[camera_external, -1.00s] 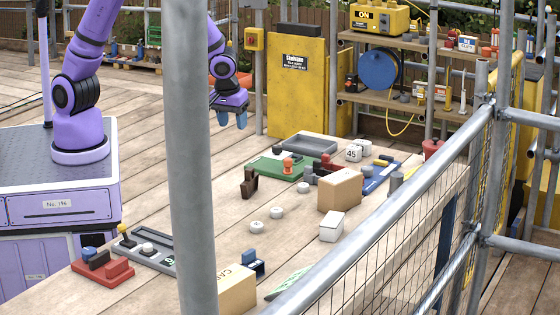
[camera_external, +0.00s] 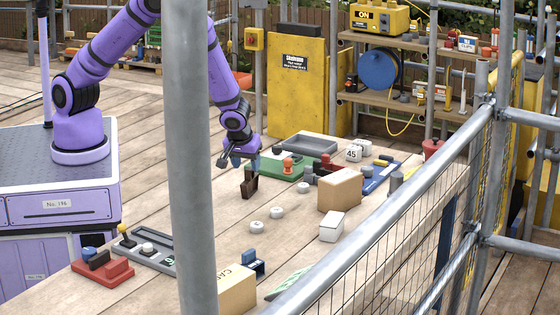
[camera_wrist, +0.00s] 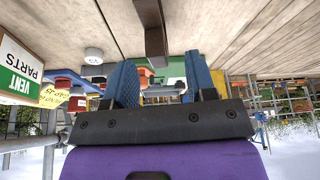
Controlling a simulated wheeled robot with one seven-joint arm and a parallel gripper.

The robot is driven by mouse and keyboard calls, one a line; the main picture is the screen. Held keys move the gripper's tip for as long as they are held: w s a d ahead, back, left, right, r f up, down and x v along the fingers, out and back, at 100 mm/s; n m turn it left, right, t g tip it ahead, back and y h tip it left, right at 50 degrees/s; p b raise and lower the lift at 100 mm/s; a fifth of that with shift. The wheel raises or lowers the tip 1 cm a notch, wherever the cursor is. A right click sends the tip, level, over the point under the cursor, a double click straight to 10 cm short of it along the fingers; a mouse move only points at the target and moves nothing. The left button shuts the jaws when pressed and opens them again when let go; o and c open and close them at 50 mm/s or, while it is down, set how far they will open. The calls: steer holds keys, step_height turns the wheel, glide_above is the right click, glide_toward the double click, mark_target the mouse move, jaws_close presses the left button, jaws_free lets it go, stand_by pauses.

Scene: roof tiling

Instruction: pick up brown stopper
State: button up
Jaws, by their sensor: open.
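The brown stopper (camera_external: 250,183) stands on the wooden deck, just left of a green tray. My gripper (camera_external: 238,162) is close above it in the external view, with its jaws apart and tilted toward it. In the wrist view the brown stopper (camera_wrist: 154,28) is ahead, between the lines of the two blue fingers of my gripper (camera_wrist: 160,66). Nothing is between the fingers. Whether a finger touches the stopper cannot be told.
A green tray (camera_external: 265,167) with a small orange piece (camera_external: 288,166) lies right behind the stopper. White round pieces (camera_external: 276,213) and a cardboard box (camera_external: 340,190) stand to the right. A scaffold pole (camera_external: 192,150) crosses the foreground.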

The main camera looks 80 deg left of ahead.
mark_target(249, 169)
steer(key=shift+x, duration=2.65)
steer(key=shift+w, duration=0.15)
jaws_close()
